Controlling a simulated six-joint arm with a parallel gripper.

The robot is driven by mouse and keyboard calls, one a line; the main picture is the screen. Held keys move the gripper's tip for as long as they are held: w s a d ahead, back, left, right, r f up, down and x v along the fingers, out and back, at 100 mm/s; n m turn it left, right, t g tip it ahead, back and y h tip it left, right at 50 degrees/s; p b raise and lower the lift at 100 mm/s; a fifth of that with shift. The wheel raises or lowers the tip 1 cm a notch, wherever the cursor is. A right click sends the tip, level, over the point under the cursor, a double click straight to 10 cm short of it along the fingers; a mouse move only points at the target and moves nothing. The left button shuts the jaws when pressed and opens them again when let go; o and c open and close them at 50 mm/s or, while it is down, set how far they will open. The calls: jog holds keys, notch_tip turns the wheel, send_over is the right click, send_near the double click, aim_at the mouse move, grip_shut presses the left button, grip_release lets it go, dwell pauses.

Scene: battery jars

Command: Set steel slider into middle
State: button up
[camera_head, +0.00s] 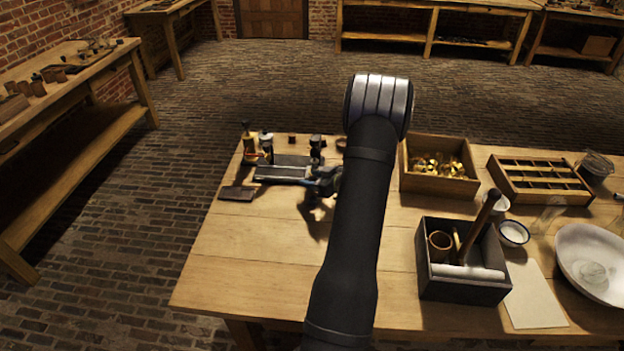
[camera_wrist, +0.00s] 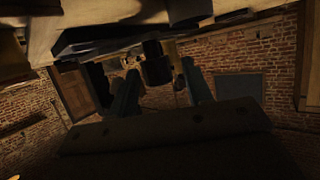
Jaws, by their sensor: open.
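A low dark grey apparatus with a flat bar (camera_head: 283,168) lies at the back left of the table. An upright dark piece with a lighter top (camera_head: 316,145) stands at its right end; I cannot tell whether it is the steel slider. My gripper (camera_head: 318,184) is low beside that right end, partly hidden by my arm. In the dim, tilted wrist view, the two fingers of my gripper (camera_wrist: 160,88) are apart. A dark, rounded block (camera_wrist: 155,63) shows between or just beyond them; contact cannot be told.
To the right are a wooden box of brass pieces (camera_head: 408,183), a divided tray (camera_head: 510,190) and a dark tool box (camera_head: 450,287). The table's front left is clear.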

jog(key=shift+w+a+f, duration=0.1)
jog(key=shift+w+a, duration=0.05)
grip_shut()
jog(key=a, duration=0.8)
grip_release()
